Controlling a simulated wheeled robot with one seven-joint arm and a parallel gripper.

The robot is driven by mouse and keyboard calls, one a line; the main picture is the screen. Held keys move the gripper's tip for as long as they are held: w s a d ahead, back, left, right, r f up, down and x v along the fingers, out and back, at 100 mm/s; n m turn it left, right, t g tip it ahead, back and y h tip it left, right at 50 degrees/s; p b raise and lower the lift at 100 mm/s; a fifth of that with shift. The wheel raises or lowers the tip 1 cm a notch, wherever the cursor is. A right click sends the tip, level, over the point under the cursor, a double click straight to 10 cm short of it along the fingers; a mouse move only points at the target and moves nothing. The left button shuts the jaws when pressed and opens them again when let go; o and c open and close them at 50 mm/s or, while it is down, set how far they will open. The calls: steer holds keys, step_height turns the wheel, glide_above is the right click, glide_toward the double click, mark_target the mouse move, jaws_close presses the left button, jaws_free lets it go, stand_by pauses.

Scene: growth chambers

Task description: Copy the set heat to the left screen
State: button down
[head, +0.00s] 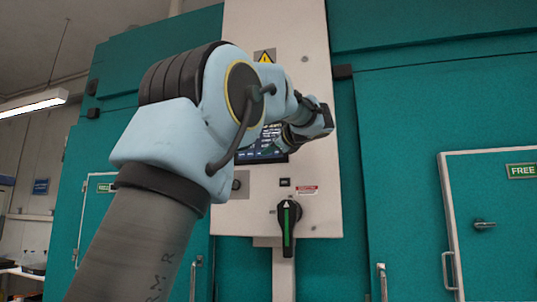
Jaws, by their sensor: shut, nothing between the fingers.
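A dark screen (249,153) is set in the pale control panel. Only its lower and left part shows, with small coloured text and a blue strip along the bottom. My arm covers the rest, and I cannot read a set heat on it. My gripper (284,141) is at the end of the bent arm, in front of the screen's right side. It is small and partly hidden by my wrist. It is shut and holds nothing. I cannot tell whether it touches the screen.
Below the screen, a black rotary handle (288,225) with a green stripe sticks out of the panel. A yellow warning sign (265,57) is above. Teal chamber walls flank the panel. A door marked FREE (500,215) is at right, and another door (95,215) is at left.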

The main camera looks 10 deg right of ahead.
stand_by(0.7)
steer(key=shift+w+d, duration=0.2)
steer(key=shift+w, duration=0.15)
steer(key=shift+w+d, duration=0.2)
steer(key=shift+w, duration=0.05)
stand_by(0.6)
stand_by(0.4)
steer(key=shift+s+a+b, duration=0.4)
steer(key=shift+s+b, duration=0.2)
steer(key=shift+b, duration=0.1)
steer(key=s+a+b, duration=0.1)
steer(key=s+b, duration=0.1)
steer(key=s+a+b, duration=0.1)
steer(key=s+b, duration=0.1)
steer(key=shift+s+a, duration=0.2)
